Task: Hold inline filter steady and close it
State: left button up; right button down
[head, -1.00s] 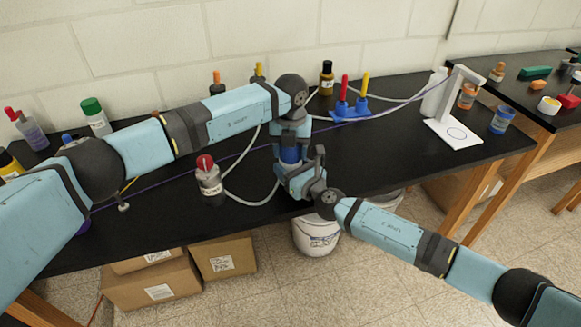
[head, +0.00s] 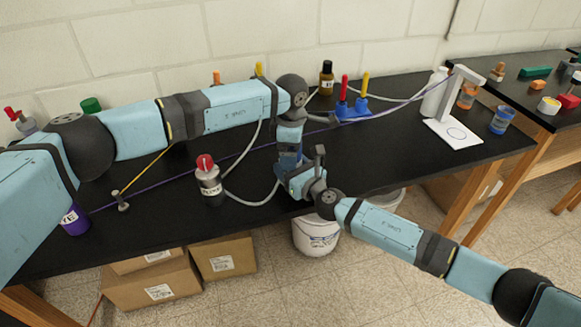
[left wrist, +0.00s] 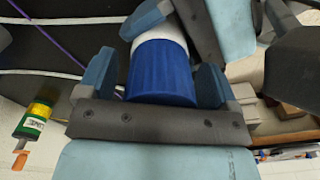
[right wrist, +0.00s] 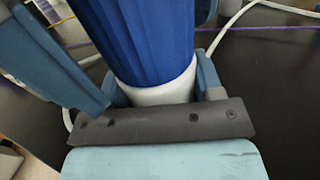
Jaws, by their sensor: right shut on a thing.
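The inline filter has a ribbed blue housing (left wrist: 160,72) and a white part (left wrist: 165,42) at one end, and it stands over the front part of the bench. In the right wrist view the blue housing (right wrist: 140,40) meets the white part (right wrist: 160,93). My right gripper (right wrist: 155,85) is shut on the filter at its white part. My left gripper (left wrist: 157,80) has its fingers on either side of the blue housing, with a narrow gap showing, so it looks open. In the head view the grippers (head: 290,150) hide most of the filter. I cannot tell whether the joint is fully closed.
A red-capped bottle (head: 209,182) stands left of the filter, with a pale tube (head: 250,201) running towards it. A blue rack (head: 350,108) with red and yellow pieces stands behind. A purple cord (head: 150,188) crosses the bench (head: 165,225). A white bucket (head: 315,235) is below.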

pick_arm(q)
notch_tip(320, 180, up, 12)
dwell(0.7)
pick_arm(e)
jog(key=shift+c, duration=0.9)
grip_release()
jog(key=shift+s, duration=0.1)
pick_arm(q)
jog(key=shift+r+p, duration=0.55)
pick_arm(e)
jog(key=v, duration=1.3)
jog(key=shift+s+d, duration=0.25)
